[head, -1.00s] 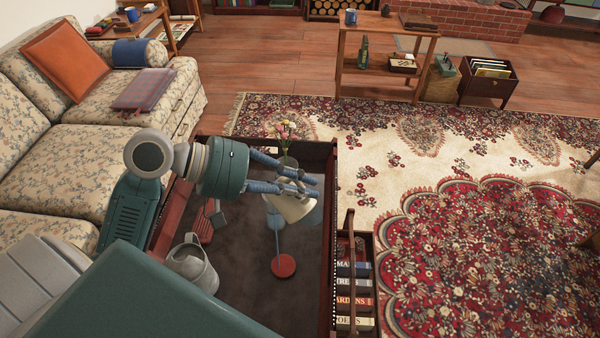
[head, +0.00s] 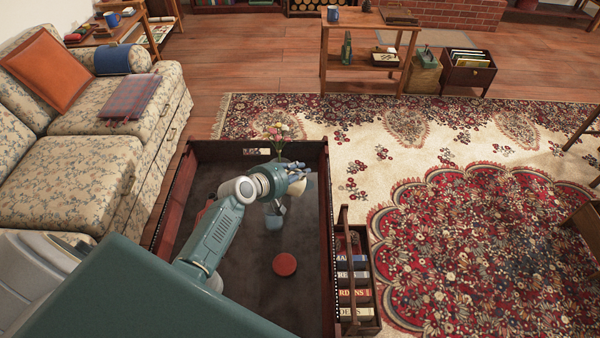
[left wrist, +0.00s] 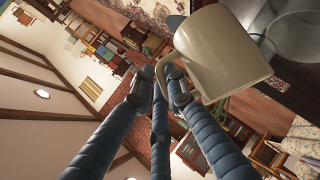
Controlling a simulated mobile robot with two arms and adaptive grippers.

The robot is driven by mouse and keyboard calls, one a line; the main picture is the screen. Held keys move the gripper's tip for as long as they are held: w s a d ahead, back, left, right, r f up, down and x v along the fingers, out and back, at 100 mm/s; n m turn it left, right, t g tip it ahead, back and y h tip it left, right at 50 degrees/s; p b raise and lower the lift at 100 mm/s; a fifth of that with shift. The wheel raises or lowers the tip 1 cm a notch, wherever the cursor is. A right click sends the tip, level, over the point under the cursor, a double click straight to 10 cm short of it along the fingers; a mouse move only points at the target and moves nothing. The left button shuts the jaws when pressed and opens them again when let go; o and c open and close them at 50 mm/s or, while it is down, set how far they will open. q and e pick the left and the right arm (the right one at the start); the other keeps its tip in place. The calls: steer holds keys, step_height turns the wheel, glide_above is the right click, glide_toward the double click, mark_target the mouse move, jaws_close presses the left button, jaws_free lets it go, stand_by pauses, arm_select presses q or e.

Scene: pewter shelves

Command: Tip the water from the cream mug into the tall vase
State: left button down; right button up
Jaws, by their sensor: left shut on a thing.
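The cream mug (head: 297,189) is held over the far part of the dark table. My left gripper (head: 296,172) is shut on it, by the handle as far as the left wrist view shows, where the mug (left wrist: 222,52) fills the upper middle. The mug's inside and any water are hidden. Pink and yellow flowers (head: 276,134) stand just behind the gripper; the vase under them is mostly hidden by it. A clear glass shape (left wrist: 290,28) shows beside the mug in the left wrist view. My right gripper is out of view.
The table has a raised dark red rim (head: 329,225). A rack of books (head: 353,280) stands at its right. A sofa is at the left.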

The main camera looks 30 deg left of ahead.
arm_select(q)
steer(key=shift+w+f, duration=0.15)
steer(key=shift+f, duration=1)
steer(key=shift+a, duration=0.1)
steer(key=shift+a+r+n+b, duration=0.15)
steer(key=shift+n+b, duration=0.15)
steer(key=shift+b, duration=0.15)
steer(key=shift+a+r+t+b, duration=0.15)
steer(key=shift+t+b, duration=0.15)
steer(key=shift+b, duration=0.25)
steer(key=shift+s+a+r+b, duration=0.15)
steer(key=shift+s+b, duration=0.1)
steer(key=shift+b, duration=0.25)
steer(key=shift+a+r+n+t+b, duration=0.1)
steer(key=shift+r+n+t+b, duration=0.15)
steer(key=shift+b, duration=0.25)
steer(key=shift+s+h, duration=0.1)
steer(key=shift+h, duration=0.3)
